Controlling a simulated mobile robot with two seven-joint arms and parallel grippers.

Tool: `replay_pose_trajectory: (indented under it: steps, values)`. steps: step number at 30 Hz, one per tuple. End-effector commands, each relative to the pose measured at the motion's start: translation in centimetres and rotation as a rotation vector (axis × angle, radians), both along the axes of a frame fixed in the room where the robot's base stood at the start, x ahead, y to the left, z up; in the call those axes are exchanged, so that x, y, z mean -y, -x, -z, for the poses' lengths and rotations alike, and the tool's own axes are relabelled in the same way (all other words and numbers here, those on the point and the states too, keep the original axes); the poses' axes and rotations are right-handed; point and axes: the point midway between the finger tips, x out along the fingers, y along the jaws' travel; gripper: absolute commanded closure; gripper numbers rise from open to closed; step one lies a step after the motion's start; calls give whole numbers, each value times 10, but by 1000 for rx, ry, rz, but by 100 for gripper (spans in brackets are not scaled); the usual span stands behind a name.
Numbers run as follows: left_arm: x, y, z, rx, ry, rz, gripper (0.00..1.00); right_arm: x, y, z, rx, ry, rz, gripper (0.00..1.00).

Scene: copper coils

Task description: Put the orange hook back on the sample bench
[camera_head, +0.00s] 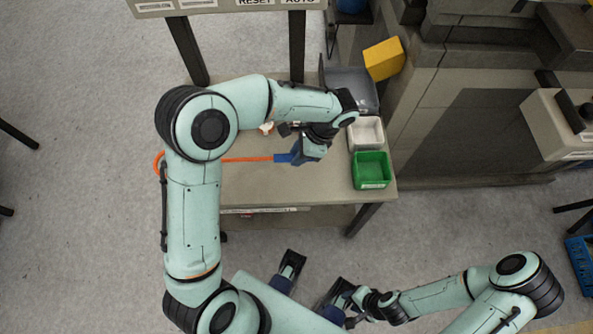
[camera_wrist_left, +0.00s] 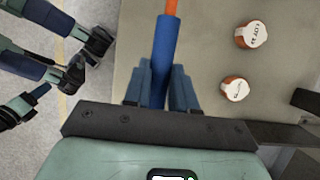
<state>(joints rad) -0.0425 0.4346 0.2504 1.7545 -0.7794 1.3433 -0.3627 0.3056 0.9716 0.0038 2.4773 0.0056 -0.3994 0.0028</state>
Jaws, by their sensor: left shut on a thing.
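The orange hook's thin shaft (camera_head: 245,159) stretches leftward over the sample bench (camera_head: 290,190), and its curved end shows beside my left arm, near the bench's left edge. My left gripper (camera_head: 303,156) is shut on the hook's blue handle (camera_head: 283,158), over the bench. In the left wrist view, the blue handle (camera_wrist_left: 162,60) sits between the two fingers (camera_wrist_left: 160,90). Whether the hook touches the bench top is unclear. My left arm hides part of the bench and shaft. My right gripper (camera_head: 350,300) is in front of the bench; its jaws are not clear.
A white bin (camera_head: 367,133) and a green bin (camera_head: 372,170) stand at the bench's right end, with a grey tray (camera_head: 352,88) behind. Two orange, white-capped jars (camera_wrist_left: 250,35) (camera_wrist_left: 234,89) stand on the bench. The bench's front middle is bare. A grey machine (camera_head: 470,120) stands right.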

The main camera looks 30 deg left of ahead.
Motion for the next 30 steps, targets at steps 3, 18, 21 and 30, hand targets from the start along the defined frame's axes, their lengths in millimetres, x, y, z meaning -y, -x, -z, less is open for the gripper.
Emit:
replay_pose_trajectory:
  steps: [3,18,21,30]
  values:
    - [0,1,34,-6,-1,0,100,0,-2,5,7,2,1,62]
    - [0,1,93,-4,0,0,100,0,-5,11,19,3,4,62]
    - [0,0,107,-4,0,0,100,0,-6,13,22,3,4,62]
    - [0,0,110,0,0,-1,100,0,-6,13,23,3,4,62]
